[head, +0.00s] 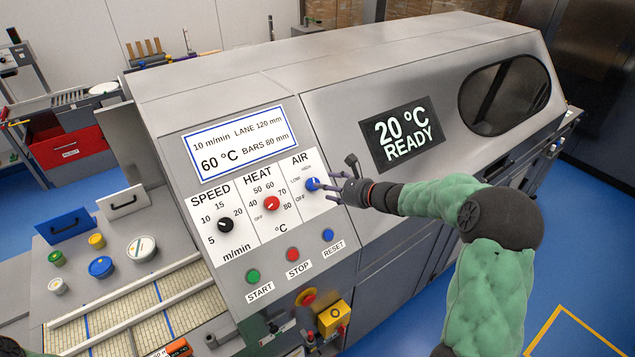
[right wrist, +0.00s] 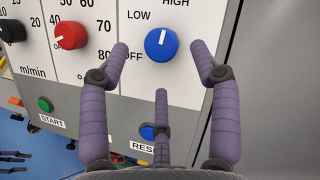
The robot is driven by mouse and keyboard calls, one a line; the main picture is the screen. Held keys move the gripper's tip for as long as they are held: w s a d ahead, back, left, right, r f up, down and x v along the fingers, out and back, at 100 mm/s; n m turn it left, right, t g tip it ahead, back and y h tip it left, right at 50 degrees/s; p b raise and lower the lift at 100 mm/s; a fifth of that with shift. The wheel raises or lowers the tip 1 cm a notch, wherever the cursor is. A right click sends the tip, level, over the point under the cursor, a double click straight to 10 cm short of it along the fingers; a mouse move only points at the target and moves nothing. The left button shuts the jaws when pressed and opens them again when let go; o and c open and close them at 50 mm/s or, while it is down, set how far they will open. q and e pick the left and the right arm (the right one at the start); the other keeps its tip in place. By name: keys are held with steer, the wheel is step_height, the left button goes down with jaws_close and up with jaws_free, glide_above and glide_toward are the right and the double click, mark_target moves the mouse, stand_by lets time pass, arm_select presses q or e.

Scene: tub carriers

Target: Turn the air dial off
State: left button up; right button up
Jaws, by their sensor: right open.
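The air dial (head: 312,184) is a round blue knob with a white pointer line on the machine's sloping panel. In the right wrist view the dial (right wrist: 161,43) points up and slightly right, toward the HIGH label (right wrist: 176,3); the OFF label (right wrist: 133,56) is at its lower left. My right gripper (head: 331,182) is open in front of the dial. In the wrist view two purple fingers lie on either side of the dial and a third is below it; contact is not clear. Dark fingers that look like my left gripper (right wrist: 14,158) show at the lower left, their opening unclear.
The red heat dial (head: 271,203) and black speed dial (head: 225,224) are left of the air dial. Green start (head: 253,276), red stop (head: 292,254) and blue reset (head: 328,235) buttons are below. A dark display (head: 402,134) reads 20 °C READY.

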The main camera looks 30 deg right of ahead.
steer(key=shift+p+x, duration=0.35)
steer(key=shift+x, duration=2.1)
steer(key=shift+d+r, duration=0.1)
steer(key=shift+r, duration=0.05)
steer(key=c, duration=1.1)
